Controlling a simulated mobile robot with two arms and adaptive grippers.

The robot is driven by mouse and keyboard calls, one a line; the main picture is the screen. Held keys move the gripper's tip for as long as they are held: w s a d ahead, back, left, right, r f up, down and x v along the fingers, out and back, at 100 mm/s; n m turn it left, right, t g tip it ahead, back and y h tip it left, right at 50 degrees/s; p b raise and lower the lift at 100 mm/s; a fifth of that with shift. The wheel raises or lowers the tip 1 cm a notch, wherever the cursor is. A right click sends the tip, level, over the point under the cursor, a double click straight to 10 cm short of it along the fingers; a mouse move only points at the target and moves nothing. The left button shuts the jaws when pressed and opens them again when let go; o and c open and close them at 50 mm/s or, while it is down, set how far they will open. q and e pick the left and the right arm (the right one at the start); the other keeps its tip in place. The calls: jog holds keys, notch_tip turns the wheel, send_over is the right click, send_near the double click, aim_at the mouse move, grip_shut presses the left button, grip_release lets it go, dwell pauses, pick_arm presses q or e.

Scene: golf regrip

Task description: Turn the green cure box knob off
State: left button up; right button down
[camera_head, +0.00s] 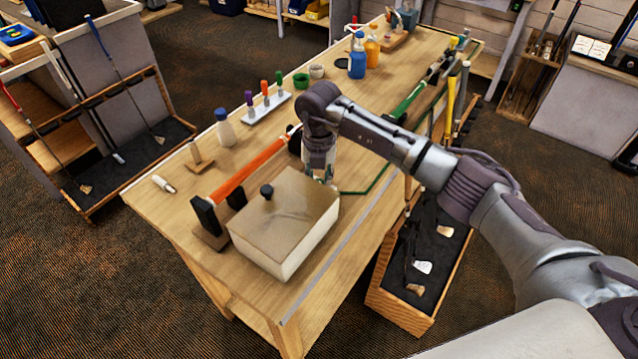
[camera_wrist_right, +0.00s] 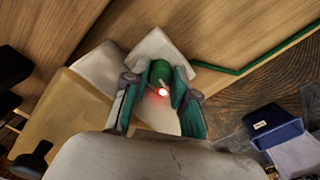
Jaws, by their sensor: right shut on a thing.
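The green knob (camera_wrist_right: 160,72) sits between the two fingers of my right gripper (camera_wrist_right: 157,98) in the right wrist view. The gripper is shut on it. A red light (camera_wrist_right: 163,92) glows at the knob's near side. The knob is on a pale block beside the cure box (camera_wrist_right: 82,92). In the head view the cure box (camera_head: 290,262) stands at the near end of the workbench, with a tan lid and a black lid handle (camera_head: 267,191). My right gripper (camera_head: 322,177) reaches down behind its far right corner, and the green knob is hidden there. My left gripper is not in view.
A green line (camera_head: 368,185) runs along the bench to the right. Bottles (camera_head: 357,62) stand farther back. A club rack (camera_head: 400,322) stands at the bench's right side.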

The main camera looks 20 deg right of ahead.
jog(key=shift+n+b, duration=0.45)
jog(key=shift+n, duration=0.15)
jog(key=c, duration=0.9)
grip_release()
jog(key=shift+d, duration=0.1)
jog(key=shift+w+r, duration=0.1)
jog(key=shift+r, duration=3.95)
jog(key=shift+d, duration=0.1)
